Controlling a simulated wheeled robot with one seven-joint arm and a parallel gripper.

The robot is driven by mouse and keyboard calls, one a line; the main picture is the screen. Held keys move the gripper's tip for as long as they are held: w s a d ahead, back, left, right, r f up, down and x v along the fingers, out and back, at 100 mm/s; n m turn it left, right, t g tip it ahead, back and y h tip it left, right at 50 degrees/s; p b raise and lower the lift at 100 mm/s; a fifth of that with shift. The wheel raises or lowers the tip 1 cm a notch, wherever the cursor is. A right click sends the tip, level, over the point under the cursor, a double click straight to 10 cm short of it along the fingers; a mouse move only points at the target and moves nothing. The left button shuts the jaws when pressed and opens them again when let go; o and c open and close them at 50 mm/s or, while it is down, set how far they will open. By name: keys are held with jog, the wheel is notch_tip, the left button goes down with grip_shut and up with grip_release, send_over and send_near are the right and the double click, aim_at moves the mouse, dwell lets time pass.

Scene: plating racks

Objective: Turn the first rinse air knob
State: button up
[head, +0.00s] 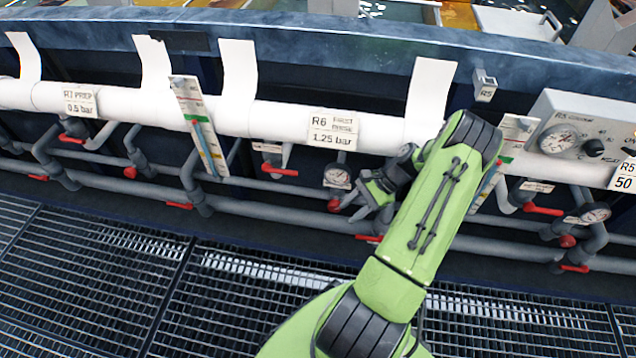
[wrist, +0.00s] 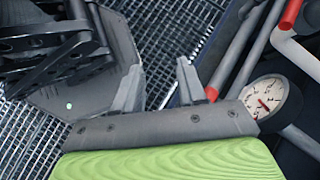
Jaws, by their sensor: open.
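The "R6 First Rinse 1.25 bar" label (head: 333,128) is on the white pipe. Below it is a round gauge (head: 337,176), with a red knob (head: 334,204) under the gauge. My gripper (head: 353,209) is just right of this knob in the head view, fingers pointing down-left; I cannot tell whether they touch it. In the wrist view my gripper (wrist: 158,74) is open, with nothing between the two grey fingers. The gauge (wrist: 266,100) shows to the right. A small red part (wrist: 211,94), possibly the knob, shows beside the right finger, mostly hidden.
Red lever handles (head: 279,169) and (head: 369,238) sit on grey pipes near the knob. A tube gauge (head: 197,125) stands left. The R5 panel (head: 580,130) and another gauge (head: 588,213) are right. Metal grating (head: 110,290) covers the floor in front.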

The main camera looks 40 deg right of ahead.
jog(key=w+a+r+n+g+h, duration=0.1)
jog(key=w+a+r+n+h, duration=0.1)
jog(key=r, duration=0.5)
jog(key=w+a+r+n+g+h, duration=0.1)
jog(key=w+a+r+n+h, duration=0.1)
jog(key=a+r+n, duration=0.3)
notch_tip(320, 180, up, 3)
jog(key=shift+w+a+f+g, duration=0.15)
jog(key=shift+w+a+g, duration=0.2)
jog(key=shift+a, duration=0.3)
jog(key=shift+s, duration=0.1)
jog(key=s+a+r+n+h, duration=0.25)
jog(key=a+r+n, duration=0.35)
jog(key=a+r, duration=0.4)
jog(key=s+a+r+n+t+h, duration=0.1)
jog(key=s+a+r+n+t, duration=0.45)
jog(key=s+a, duration=0.35)
notch_tip(320, 180, up, 17)
jog(key=s+d+n+p, duration=0.1)
jog(key=p, duration=1.6)
jog(key=shift+s+g, duration=0.2)
jog(key=shift+g, duration=0.1)
